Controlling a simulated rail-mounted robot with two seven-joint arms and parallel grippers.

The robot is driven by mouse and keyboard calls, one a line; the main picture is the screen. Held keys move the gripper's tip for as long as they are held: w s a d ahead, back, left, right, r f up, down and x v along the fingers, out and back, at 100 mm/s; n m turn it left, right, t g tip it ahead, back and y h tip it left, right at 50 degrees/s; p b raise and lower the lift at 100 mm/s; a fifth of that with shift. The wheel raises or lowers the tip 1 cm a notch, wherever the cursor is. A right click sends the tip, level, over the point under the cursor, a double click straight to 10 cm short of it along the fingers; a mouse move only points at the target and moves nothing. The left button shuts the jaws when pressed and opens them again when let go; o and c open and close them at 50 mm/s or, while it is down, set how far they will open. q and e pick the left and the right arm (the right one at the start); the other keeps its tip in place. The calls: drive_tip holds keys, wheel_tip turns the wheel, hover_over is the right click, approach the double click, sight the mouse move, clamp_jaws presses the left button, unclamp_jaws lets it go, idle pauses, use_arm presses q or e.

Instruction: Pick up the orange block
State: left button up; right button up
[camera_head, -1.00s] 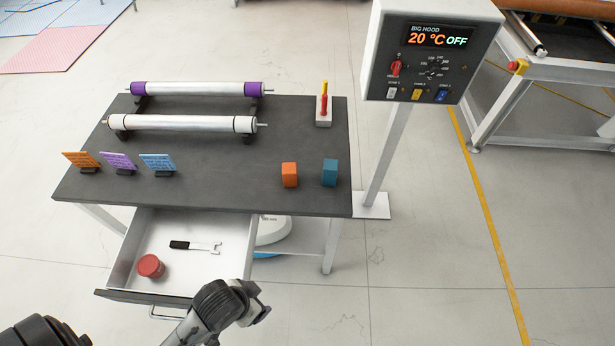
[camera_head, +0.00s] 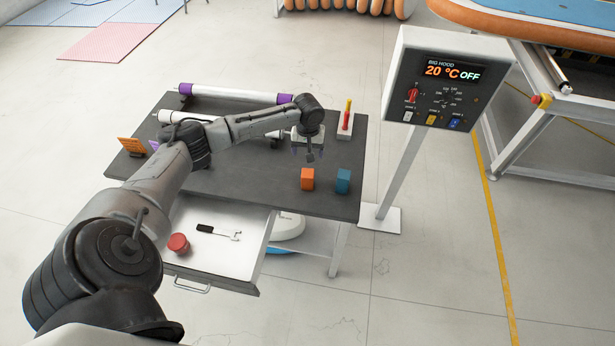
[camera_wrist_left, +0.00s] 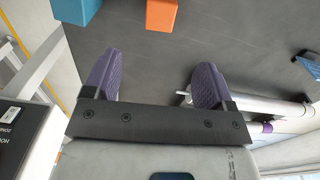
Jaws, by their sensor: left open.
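The orange block (camera_head: 307,179) stands upright on the dark tabletop near its front edge, left of a teal block (camera_head: 343,181). My left gripper (camera_head: 309,155) is above the table just behind the orange block, apart from it. In the left wrist view the gripper (camera_wrist_left: 158,85) is open and empty, with its two purple fingers spread wide. The orange block (camera_wrist_left: 161,14) shows there at the top edge, partly cut off, beyond the fingertips. The teal block (camera_wrist_left: 78,10) is to its left. My right gripper is not in view.
A holder with red and yellow sticks (camera_head: 346,124) stands behind the blocks. Rollers (camera_head: 233,95) lie at the back left, partly hidden by my arm. The open drawer (camera_head: 228,221) holds a red jar (camera_head: 178,243) and a black-handled tool (camera_head: 217,232). A control box (camera_head: 441,85) stands right.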

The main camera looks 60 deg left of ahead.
use_arm(q)
hover_over(307, 173)
drive_tip(key=f, duration=0.7)
drive_tip(key=shift+w+a+f+b, duration=0.15)
drive_tip(key=shift+a+f+b, duration=0.05)
drive_tip(key=shift+a+b, duration=0.1)
drive_tip(key=shift+d+f, duration=0.2)
drive_tip(key=shift+f, duration=1.2)
drive_tip(key=shift+d+f, duration=0.15)
drive_tip(key=shift+f, duration=1.25)
drive_tip(key=c, duration=1)
drive_tip(key=shift+c, duration=0.4)
drive_tip(key=shift+r, duration=0.15)
